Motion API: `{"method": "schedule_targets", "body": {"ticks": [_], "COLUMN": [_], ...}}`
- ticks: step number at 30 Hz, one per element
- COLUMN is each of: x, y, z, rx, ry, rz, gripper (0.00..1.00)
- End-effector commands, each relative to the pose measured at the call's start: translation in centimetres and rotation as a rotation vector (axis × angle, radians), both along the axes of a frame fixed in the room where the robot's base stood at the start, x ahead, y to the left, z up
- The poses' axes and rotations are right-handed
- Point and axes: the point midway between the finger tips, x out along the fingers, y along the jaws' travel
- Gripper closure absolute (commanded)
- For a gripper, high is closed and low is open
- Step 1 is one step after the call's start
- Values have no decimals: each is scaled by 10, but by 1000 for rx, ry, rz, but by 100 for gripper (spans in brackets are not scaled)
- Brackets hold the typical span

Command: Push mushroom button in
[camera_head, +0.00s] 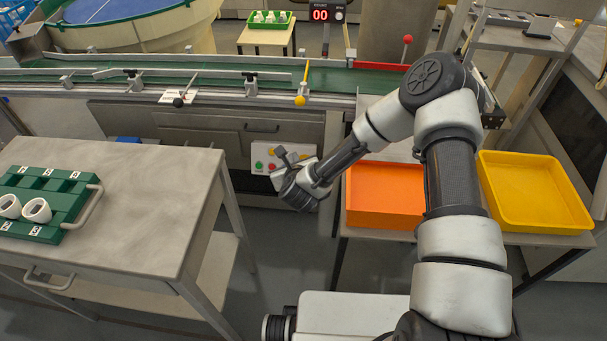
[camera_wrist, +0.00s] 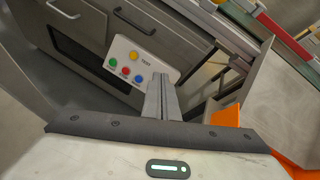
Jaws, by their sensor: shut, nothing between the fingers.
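A pale button panel (camera_wrist: 152,60) sits on the front of the grey cabinet, and it also shows in the head view (camera_head: 256,153). In the wrist view it carries a green button (camera_wrist: 113,62), a yellow button (camera_wrist: 135,56), a red button (camera_wrist: 126,71) and a blue button (camera_wrist: 138,79). I cannot tell from their shapes which is the mushroom button. My gripper (camera_wrist: 160,78) is shut and empty, with its fingertips overlapping the panel's right part in the wrist view. In the head view my gripper (camera_head: 280,152) covers part of the panel. Contact cannot be told.
An orange tray (camera_head: 384,222) stands right of my gripper, with a yellow tray (camera_head: 535,222) further right. A conveyor (camera_head: 230,78) runs above the panel. Floor shows between table and trays.

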Motion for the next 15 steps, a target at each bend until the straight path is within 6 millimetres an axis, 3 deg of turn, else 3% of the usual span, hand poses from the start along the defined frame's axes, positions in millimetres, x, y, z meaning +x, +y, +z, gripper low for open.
{"method": "schedule_targets", "body": {"ticks": [1, 6, 15], "x": [-8, -22, -26], "y": [-2, -12, -16], "z": [-34, -75, -82], "rx": [74, 228, 270], "ry": [19, 28, 26], "rz": [-87, -287, -346], "gripper": [100, 100, 100]}}
